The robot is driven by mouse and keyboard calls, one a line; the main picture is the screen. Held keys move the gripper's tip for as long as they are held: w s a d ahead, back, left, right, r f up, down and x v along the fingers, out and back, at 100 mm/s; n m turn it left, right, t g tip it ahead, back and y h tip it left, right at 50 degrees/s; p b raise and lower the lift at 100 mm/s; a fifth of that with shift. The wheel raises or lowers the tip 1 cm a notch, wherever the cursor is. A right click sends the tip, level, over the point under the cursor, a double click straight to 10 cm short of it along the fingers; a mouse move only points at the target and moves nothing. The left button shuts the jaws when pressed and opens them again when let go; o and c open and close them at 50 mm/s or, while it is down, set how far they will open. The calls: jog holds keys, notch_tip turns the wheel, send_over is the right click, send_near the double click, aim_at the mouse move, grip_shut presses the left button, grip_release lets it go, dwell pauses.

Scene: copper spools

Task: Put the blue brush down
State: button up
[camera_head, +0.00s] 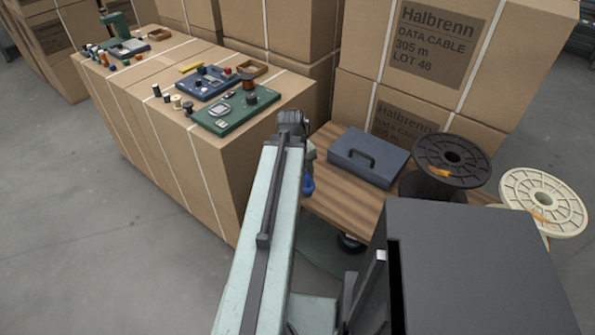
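My gripper (308,158) is at the far end of my pale green arm, over the left edge of a wooden cart (345,203). A small blue piece, which looks like the blue brush (308,186), shows directly below the gripper and appears held in it. My arm hides most of the gripper and part of the brush, and the fingertips do not show clearly.
A dark blue case (368,158), a black spool (452,165) and a cream spool (542,200) are on the right. Cartons on the left carry a green board (235,110), a blue board (207,83) and small spools. Tall cartons (440,60) stand behind.

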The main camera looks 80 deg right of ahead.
jog(key=w+d, duration=0.1)
jog(key=d, duration=0.4)
jog(key=w+d+b, duration=0.1)
jog(key=d, duration=0.4)
jog(key=w+d+f, duration=0.1)
jog(key=d, duration=0.4)
jog(key=shift+w+f, duration=0.1)
jog(key=shift+w, duration=0.15)
jog(key=f+b, duration=0.2)
jog(key=b, duration=0.1)
jog(key=f+b, duration=0.1)
jog(key=f, duration=0.1)
jog(key=shift+d, duration=0.3)
jog(key=shift+r, duration=0.2)
jog(key=o, duration=1)
jog(key=shift+f, duration=0.2)
jog(key=o, duration=0.4)
jog(key=shift+o, duration=0.2)
jog(key=shift+r, duration=0.1)
notch_tip(320, 180, up, 12)
jog(key=w+a+p, duration=0.1)
jog(key=p, duration=1.1)
jog(key=shift+w, duration=0.2)
